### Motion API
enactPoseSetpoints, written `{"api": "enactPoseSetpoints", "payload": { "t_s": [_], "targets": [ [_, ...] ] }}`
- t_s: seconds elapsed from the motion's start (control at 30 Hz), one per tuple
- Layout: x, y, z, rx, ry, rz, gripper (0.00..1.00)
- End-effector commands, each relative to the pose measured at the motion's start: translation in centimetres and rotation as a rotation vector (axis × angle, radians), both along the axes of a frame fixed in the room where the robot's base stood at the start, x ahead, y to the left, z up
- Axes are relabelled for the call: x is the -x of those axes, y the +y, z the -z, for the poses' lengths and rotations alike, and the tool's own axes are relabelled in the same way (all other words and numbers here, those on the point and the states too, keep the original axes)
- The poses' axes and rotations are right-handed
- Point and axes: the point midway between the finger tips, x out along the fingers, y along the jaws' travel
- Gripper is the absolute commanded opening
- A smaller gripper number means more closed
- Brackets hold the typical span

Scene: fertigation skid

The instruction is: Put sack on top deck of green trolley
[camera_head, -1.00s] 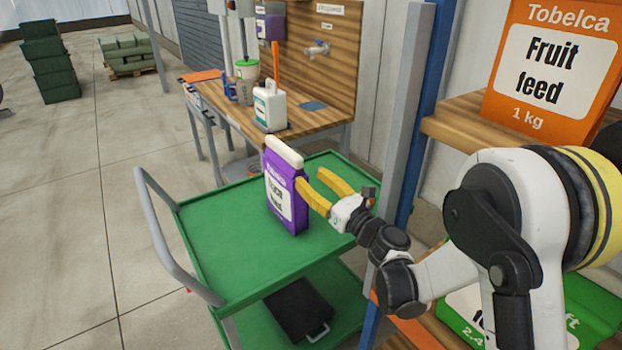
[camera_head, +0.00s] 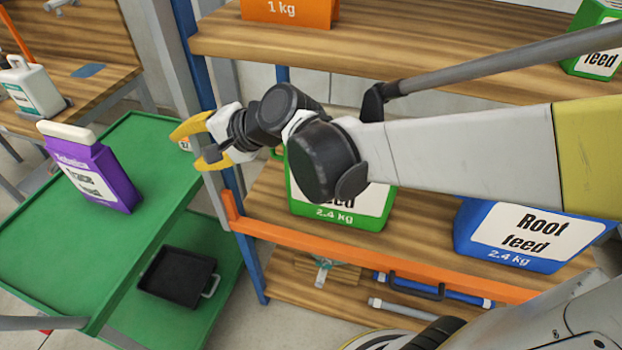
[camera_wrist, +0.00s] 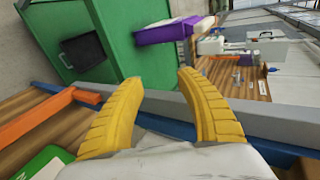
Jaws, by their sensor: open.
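A purple sack (camera_head: 92,172) with a white top and white label stands upright on the top deck of the green trolley (camera_head: 150,150), at left in the head view. In the wrist view the sack (camera_wrist: 170,32) shows beyond my fingers, on the green deck (camera_wrist: 120,35). My gripper (camera_head: 192,148) is open and empty, to the right of the sack and apart from it, near the shelf's blue post. In the wrist view its two yellow fingers (camera_wrist: 155,105) are spread with nothing between them.
A black tray (camera_head: 178,277) lies on the trolley's lower deck. The shelf (camera_head: 400,240) at right holds a green sack (camera_head: 345,205), a blue sack (camera_head: 530,235) and an orange box (camera_head: 290,10). A blue post (camera_head: 205,70) stands beside my gripper. A wooden bench with a white jug (camera_head: 32,88) is behind.

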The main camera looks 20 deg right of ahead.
Motion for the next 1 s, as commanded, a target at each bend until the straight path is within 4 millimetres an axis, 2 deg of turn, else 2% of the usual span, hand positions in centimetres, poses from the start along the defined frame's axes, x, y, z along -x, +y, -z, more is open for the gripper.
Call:
{"api": "enactPoseSetpoints", "payload": {
  "t_s": [0.03,0.2,0.3,0.4,0.5,0.6,1.0],
  "targets": [
    [2.1,-2.3,0.4,0.131,-0.039,-0.027,0.43],
    [8.7,-10.7,2.6,0.619,-0.137,-0.165,0.43],
    [12.1,-14.8,3.8,0.85,-0.154,-0.246,0.43],
    [14.5,-17.9,4.7,1.015,-0.153,-0.314,0.43],
    [15.9,-19.7,5.1,1.11,-0.146,-0.356,0.43],
    [16.4,-20.3,5.3,1.147,-0.143,-0.373,0.43],
    [16.4,-20.3,5.3,1.148,-0.144,-0.374,0.43]
  ]
}}
